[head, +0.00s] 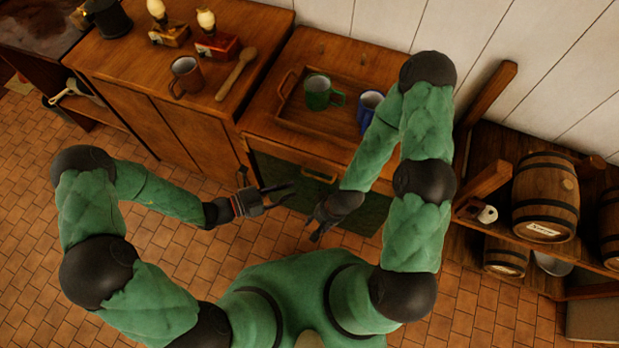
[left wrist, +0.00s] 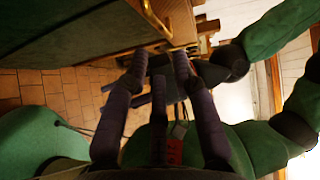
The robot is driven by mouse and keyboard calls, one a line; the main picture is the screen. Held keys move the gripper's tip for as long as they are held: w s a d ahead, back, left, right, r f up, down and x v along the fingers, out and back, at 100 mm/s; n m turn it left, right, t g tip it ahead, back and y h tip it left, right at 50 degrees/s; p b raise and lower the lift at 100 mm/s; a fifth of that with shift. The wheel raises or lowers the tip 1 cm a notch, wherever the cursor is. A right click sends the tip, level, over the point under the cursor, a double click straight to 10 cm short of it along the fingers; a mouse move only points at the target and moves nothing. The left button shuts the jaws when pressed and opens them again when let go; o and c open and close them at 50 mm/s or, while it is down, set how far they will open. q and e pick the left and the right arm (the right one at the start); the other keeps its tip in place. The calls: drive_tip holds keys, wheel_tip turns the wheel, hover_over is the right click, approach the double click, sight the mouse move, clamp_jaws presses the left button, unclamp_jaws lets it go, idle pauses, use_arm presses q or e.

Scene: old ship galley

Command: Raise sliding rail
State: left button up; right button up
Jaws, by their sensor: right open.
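No part can be singled out with certainty as the sliding rail. A wooden bar (head: 482,189) sticks out at the front of the barrel rack, and a slanted wooden post (head: 488,92) stands at its back left. My left gripper (head: 291,192) is open and empty in front of the cabinet, left of the rack and apart from it. Its spread dark fingers show in the left wrist view (left wrist: 159,64), below a brass handle. My right gripper (head: 317,232) points down near the cabinet front, open and empty. My right arm hides part of the rack's left side.
The cabinet has a brass handle (head: 319,177) and a green lower front. On top, a wooden tray (head: 297,118) holds a green mug (head: 318,94) and a blue mug (head: 368,103). Barrels (head: 545,198) fill the rack. Open tiled floor (head: 200,262) lies left.

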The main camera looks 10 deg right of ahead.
sight(318, 178)
use_arm(q)
drive_tip(key=b+x, duration=0.3)
drive_tip(key=x, duration=0.7)
drive_tip(key=shift+d, duration=0.35)
clamp_jaws()
